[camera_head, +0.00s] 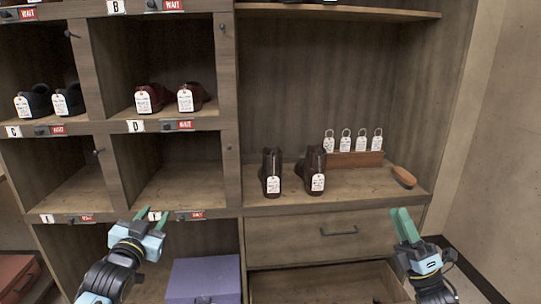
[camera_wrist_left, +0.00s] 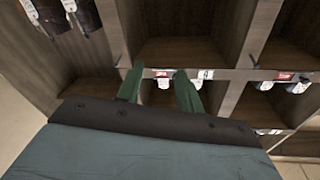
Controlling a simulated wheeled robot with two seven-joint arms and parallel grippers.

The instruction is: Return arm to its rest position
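My left gripper (camera_head: 149,219) is at the lower left in the head view, in front of the lower cubbies. Its two green fingers stand apart with nothing between them; they also show in the left wrist view (camera_wrist_left: 158,88). My right gripper (camera_head: 402,226) is at the lower right in the head view, in front of the drawers. Its green fingers look close together, and the gap between them is hard to see. No object shows in it.
A wooden shelf unit (camera_head: 233,165) fills the view. Dark brown boots (camera_head: 313,172) with tags stand on the right shelf beside a brush (camera_head: 403,176). Red shoes (camera_head: 190,98) sit in cubby D. A closed drawer (camera_head: 335,237) is above an open lower one. A purple box (camera_head: 204,279) stands below.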

